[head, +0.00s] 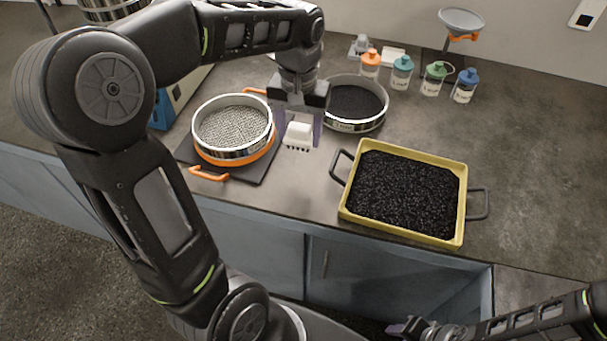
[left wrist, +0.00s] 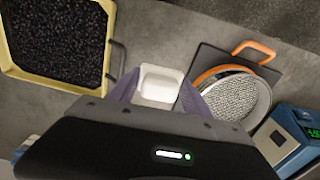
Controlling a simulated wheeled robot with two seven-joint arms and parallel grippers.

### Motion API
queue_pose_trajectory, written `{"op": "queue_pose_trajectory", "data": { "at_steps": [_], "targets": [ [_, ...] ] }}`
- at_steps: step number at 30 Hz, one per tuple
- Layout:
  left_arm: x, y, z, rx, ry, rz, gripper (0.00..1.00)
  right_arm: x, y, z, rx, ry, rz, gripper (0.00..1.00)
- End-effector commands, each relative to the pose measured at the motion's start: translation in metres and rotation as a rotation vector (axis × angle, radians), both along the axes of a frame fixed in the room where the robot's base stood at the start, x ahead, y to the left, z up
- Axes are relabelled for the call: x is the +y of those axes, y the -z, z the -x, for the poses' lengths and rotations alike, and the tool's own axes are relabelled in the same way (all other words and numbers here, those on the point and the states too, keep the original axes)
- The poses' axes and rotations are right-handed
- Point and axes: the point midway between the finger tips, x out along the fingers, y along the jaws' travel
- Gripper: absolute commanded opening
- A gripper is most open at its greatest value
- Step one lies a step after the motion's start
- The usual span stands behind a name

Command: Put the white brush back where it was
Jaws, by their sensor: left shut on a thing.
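The white brush (head: 299,132) is held between the fingers of my left gripper (head: 298,122), with its dark bristle tips pointing down. In the left wrist view the brush (left wrist: 160,84) shows as a white block between the purple fingers of my left gripper (left wrist: 160,92). It is above the counter, between the left sieve and the yellow tray; its exact height is hard to tell. My right gripper (head: 408,328) shows only partly at the bottom edge of the head view, low in front of the counter, and its jaws are unclear.
A mesh sieve (head: 233,155) with orange handles stands on a dark mat at left. A sieve of black grains (head: 354,126) stands behind the brush. A yellow tray (head: 348,211) of black grains is at right. Capped jars (head: 402,74) and a funnel stand (head: 462,22) are at the back.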

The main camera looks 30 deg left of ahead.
Motion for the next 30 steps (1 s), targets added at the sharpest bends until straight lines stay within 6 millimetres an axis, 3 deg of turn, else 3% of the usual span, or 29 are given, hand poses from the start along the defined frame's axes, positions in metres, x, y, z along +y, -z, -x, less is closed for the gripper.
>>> {"op": "queue_pose_trajectory", "data": {
  "at_steps": [5, 15, 25, 30],
  "targets": [
    [0.000, 0.008, 0.000, 0.001, 0.001, 0.000, 0.18, 0.000, 0.000, 0.000, 0.000, 0.001, 0.000, 0.36],
    [0.000, 0.060, 0.000, 0.001, 0.000, 0.000, 0.18, 0.000, -0.001, 0.000, 0.001, 0.001, 0.001, 0.36],
    [0.000, 0.064, 0.000, 0.000, 0.000, 0.000, 0.18, 0.000, -0.001, 0.000, 0.001, 0.001, 0.001, 0.36],
    [0.000, 0.082, 0.000, 0.003, 0.001, 0.001, 0.18, 0.000, -0.002, 0.000, 0.001, 0.001, 0.001, 0.36]
  ]
}}
